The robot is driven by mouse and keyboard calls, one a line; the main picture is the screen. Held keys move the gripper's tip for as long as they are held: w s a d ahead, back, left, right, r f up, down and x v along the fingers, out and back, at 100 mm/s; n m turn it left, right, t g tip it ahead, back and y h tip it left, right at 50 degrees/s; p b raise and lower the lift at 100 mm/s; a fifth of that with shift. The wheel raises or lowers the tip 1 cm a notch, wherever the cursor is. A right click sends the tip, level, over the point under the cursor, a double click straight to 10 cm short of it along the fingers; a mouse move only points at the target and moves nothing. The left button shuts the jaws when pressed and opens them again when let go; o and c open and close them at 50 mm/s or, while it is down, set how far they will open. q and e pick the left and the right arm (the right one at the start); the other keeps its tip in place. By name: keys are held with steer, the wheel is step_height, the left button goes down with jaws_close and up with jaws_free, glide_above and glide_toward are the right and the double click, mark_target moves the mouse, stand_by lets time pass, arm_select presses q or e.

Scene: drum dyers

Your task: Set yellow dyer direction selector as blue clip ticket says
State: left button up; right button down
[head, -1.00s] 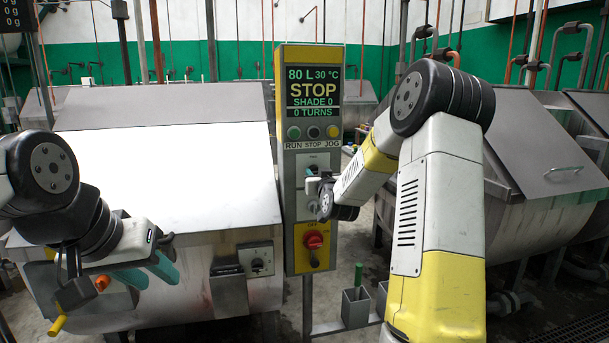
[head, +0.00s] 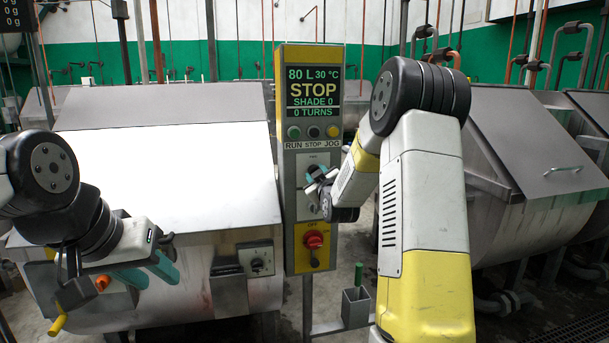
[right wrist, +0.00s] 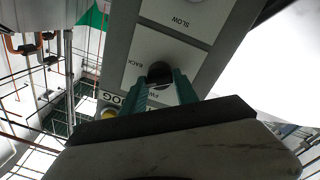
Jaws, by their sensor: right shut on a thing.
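The grey control panel with yellow trim (head: 287,223) stands upright in the middle of the head view. Its screen (head: 313,92) reads 80 L, 30 °C, STOP, SHADE 0, 0 TURNS. My right gripper (head: 318,182) is at the panel's middle plate. In the right wrist view its teal fingers (right wrist: 165,88) are shut on a dark round selector knob (right wrist: 160,71), between BACK and partly hidden FWD lettering. The fingers hide the knob's pointer. My left gripper (head: 148,272) is open and empty before the left drum. I cannot make out a blue clip ticket.
A red knob on a yellow plate (head: 313,240) sits below the selector. A steel drum dyer (head: 165,165) stands left, another (head: 540,150) right. A small grey holder with a green-handled item (head: 356,300) stands at the panel's foot. Orange and yellow handles (head: 102,283) are near my left gripper.

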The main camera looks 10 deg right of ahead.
steer(key=n, duration=1.1)
steer(key=shift+a+f+n+y, duration=0.1)
steer(key=shift+f+n+y, duration=0.2)
stand_by(0.4)
steer(key=c, duration=1.1)
jaws_free()
steer(key=shift+o, duration=0.7)
steer(key=s, duration=0.8)
steer(key=shift+d, duration=0.2)
steer(key=shift+f, duration=0.1)
